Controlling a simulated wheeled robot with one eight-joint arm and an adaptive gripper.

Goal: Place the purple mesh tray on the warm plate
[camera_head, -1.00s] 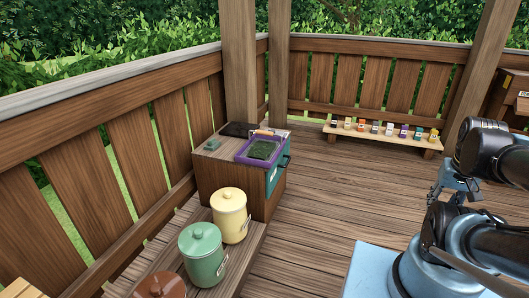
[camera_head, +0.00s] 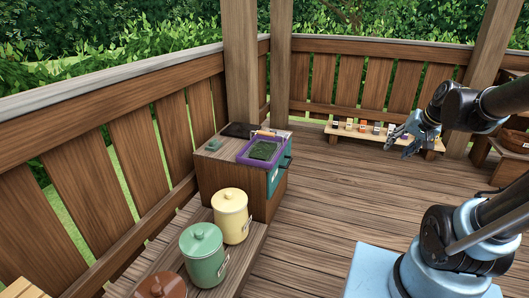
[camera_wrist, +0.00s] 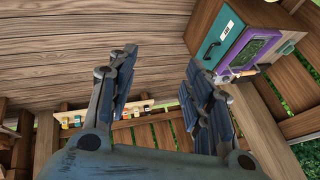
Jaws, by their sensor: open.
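The purple mesh tray (camera_head: 247,154) lies on top of a wooden cabinet (camera_head: 231,188) with a teal front, with dark green stuff on its mesh. It also shows in the wrist view (camera_wrist: 236,69) at the upper right. A dark flat plate (camera_head: 237,130) is set in the cabinet's top behind the tray; I cannot tell whether it is the warm plate. My gripper (camera_head: 404,141) is open and empty, right of the cabinet and well apart from the tray. Its two spread fingers show in the wrist view (camera_wrist: 162,95).
A cream canister (camera_head: 230,216), a green canister (camera_head: 202,256) and a brown one (camera_head: 160,286) stand on a low bench before the cabinet. A low shelf (camera_head: 345,133) with several small jars stands by the back railing. The floor between is clear.

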